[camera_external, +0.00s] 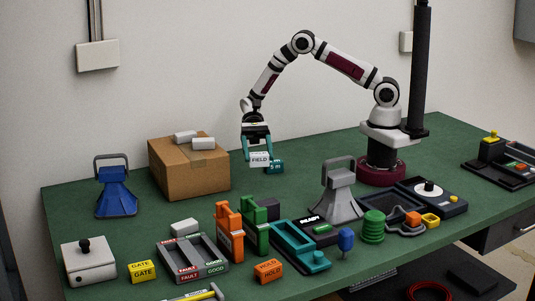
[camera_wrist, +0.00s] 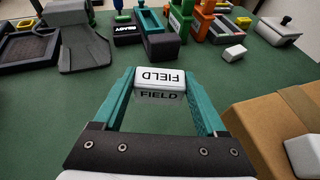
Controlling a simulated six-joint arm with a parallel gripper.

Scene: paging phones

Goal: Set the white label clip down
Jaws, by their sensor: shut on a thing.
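The white label clip (camera_external: 259,160) reads "FIELD" and is between the teal fingers of my gripper (camera_external: 258,155). In the wrist view the clip (camera_wrist: 160,79) sits at the fingertips of my gripper (camera_wrist: 160,84), its top lettering upside down. The gripper is shut on it. My gripper points down over the green table (camera_external: 310,165), right of the cardboard box. I cannot tell for sure how far the clip is above the table. A small teal piece with white marking (camera_external: 276,167) shows just right of the clip.
The cardboard box (camera_external: 190,180) bears two white blocks (camera_external: 185,136). A blue stand (camera_external: 115,190) is at the left, a grey stand (camera_external: 341,195) at the right. Orange (camera_external: 229,232) and green holders, trays and labelled blocks crowd the front.

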